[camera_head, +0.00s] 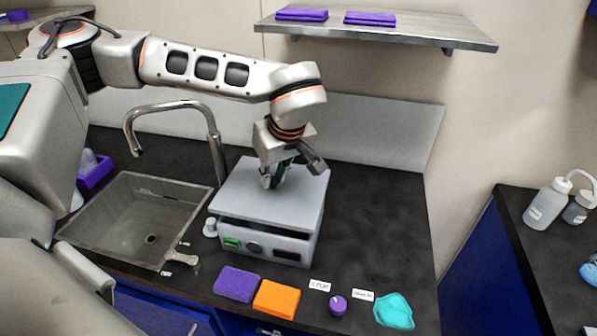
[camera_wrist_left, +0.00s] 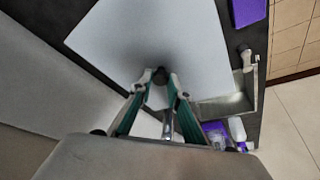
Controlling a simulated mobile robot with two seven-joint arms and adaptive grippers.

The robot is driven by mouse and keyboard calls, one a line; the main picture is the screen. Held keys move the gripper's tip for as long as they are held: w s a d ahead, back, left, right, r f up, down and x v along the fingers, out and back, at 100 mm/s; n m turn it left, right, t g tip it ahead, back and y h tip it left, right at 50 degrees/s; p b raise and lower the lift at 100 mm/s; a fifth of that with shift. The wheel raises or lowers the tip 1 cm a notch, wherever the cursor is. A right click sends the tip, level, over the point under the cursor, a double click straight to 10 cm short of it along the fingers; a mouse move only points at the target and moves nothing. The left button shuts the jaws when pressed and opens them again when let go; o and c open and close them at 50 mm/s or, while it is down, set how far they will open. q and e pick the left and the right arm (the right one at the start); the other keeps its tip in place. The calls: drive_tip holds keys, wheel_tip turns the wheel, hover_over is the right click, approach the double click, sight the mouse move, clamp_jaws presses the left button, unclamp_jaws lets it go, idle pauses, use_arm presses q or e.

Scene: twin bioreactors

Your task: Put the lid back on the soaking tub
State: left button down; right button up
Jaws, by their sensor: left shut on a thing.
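The soaking tub (camera_head: 264,247) is a grey box with a front panel of green and dark displays and a knob, standing on the black counter right of the sink. Its flat grey lid (camera_head: 233,192) lies level over it. A dark band shows between the lid's front edge and the tub's front, so I cannot tell whether the lid rests on the rim or hovers just above. My left gripper (camera_head: 273,181) points down at the lid's middle, shut on its dark knob (camera_wrist_left: 160,72). The lid (camera_wrist_left: 180,40) fills much of the left wrist view. My right gripper is not in view.
A steel sink (camera_head: 105,225) with a tall faucet (camera_head: 216,150) is to the left. A purple sponge (camera_head: 236,283), orange sponge (camera_head: 277,298), purple knob-like piece (camera_head: 337,305) and turquoise cloth (camera_head: 394,311) lie in front. A shelf (camera_head: 400,31) hangs above. The counter right of the tub is clear.

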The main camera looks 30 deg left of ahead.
sight(275, 186)
use_arm(q)
drive_tip(key=shift+a+f+b, duration=0.1)
drive_tip(key=shift+f+b, duration=0.85)
drive_tip(key=shift+f, duration=0.55)
drive_tip(key=shift+f+b, duration=0.35)
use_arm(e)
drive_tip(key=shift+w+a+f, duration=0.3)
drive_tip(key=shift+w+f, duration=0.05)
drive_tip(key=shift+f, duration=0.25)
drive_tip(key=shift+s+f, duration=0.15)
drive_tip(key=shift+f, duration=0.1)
use_arm(q)
drive_tip(key=shift+p, duration=0.95)
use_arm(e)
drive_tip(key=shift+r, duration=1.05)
use_arm(q)
drive_tip(key=shift+f, duration=0.2)
drive_tip(key=shift+f+p, duration=0.1)
drive_tip(key=shift+p, duration=0.25)
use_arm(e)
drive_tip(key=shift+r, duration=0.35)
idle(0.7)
